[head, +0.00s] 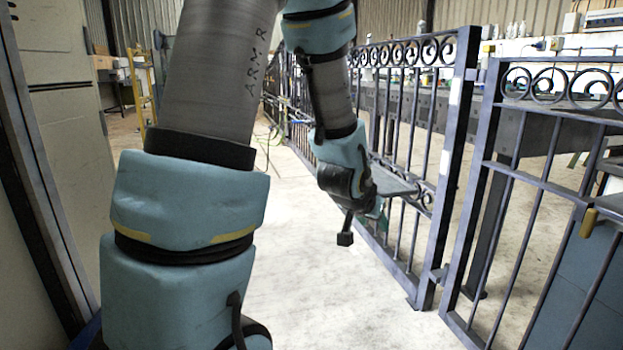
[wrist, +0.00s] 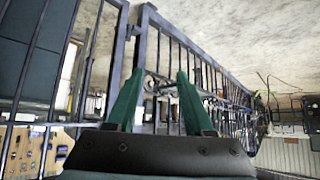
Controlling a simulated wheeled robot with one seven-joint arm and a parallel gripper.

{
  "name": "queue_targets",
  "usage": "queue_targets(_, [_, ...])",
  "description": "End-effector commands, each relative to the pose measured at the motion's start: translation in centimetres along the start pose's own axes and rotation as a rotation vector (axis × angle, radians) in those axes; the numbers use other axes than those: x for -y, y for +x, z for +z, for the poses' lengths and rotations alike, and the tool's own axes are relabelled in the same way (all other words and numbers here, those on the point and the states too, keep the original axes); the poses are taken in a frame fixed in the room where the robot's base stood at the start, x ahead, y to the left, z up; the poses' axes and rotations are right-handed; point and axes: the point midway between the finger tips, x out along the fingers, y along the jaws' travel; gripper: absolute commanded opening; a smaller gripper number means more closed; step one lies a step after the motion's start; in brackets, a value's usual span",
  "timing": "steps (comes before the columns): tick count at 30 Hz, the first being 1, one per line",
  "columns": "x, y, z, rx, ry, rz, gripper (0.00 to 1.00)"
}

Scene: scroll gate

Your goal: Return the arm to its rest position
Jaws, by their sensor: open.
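My arm reaches forward from the left of the head view and bends down toward the iron scrollwork. The end of my arm (head: 345,180) hangs in front of the long scroll-topped panel (head: 405,150); its fingers are not clear there. In the wrist view, my gripper (wrist: 160,73) shows two green fingers spread apart, with nothing held between them. Bars of the ironwork (wrist: 205,70) lie beyond the fingers; I cannot tell whether any touch. A second scroll panel (head: 530,180) joins at the right post and carries a small yellow part (head: 588,222).
The pale floor (head: 300,270) is clear below and left of the long panel. A dark upright frame (head: 45,180) and pale wall panel (head: 60,100) stand at left. A yellow ladder (head: 140,90) is farther back. A cluttered bench (head: 520,50) lies behind the ironwork.

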Motion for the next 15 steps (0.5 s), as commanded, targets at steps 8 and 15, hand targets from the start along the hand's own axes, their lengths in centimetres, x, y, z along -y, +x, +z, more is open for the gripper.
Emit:
queue_targets(8, [9.6,-7.7,10.1,0.399,-0.285,-0.171,0.53])
queue_targets(15, [11.1,-14.1,16.2,0.637,-0.491,-0.202,0.53])
